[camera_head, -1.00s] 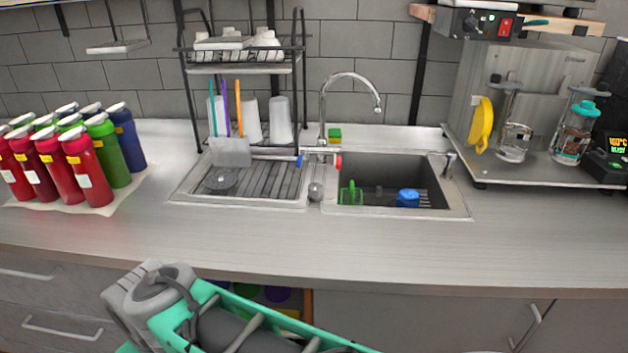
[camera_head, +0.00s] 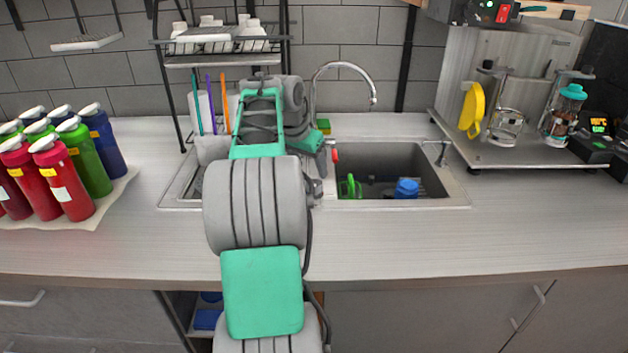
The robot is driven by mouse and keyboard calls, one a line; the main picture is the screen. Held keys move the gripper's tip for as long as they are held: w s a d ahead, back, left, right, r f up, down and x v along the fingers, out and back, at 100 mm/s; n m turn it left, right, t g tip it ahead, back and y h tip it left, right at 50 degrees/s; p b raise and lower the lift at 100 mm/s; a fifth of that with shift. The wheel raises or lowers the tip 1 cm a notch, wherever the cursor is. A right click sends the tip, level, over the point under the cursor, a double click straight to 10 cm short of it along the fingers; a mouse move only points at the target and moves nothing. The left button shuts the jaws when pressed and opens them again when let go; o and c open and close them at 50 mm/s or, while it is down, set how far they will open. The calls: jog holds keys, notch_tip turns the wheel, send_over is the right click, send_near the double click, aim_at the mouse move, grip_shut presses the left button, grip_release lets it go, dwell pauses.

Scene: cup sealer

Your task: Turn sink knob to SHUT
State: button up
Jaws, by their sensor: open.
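The sink has a curved chrome faucet (camera_head: 343,66) at its back edge. A red knob (camera_head: 335,155) shows at the right of the faucet base. The blue knob on the left side is hidden behind my arm. My gripper (camera_head: 316,158) is at the faucet base, just left of the red knob and mostly hidden by my own wrist. Its jaws are open, though the fingertips are hard to make out. I cannot tell whether it touches a knob.
The right basin (camera_head: 405,200) holds a green item (camera_head: 350,188) and a blue item (camera_head: 407,188). A dish rack (camera_head: 220,62) stands behind the left basin. Several bottles (camera_head: 66,185) stand at left. A metal machine (camera_head: 520,110) stands at right. The front counter is clear beside my arm.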

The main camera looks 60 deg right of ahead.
aim_at(315, 183)
jog(key=x, duration=0.7)
jog(key=shift+w+f, duration=0.1)
jog(key=shift+f, duration=0.05)
jog(key=shift+a, duration=0.1)
jog(key=c, duration=1.4)
jog(key=shift+o, duration=0.2)
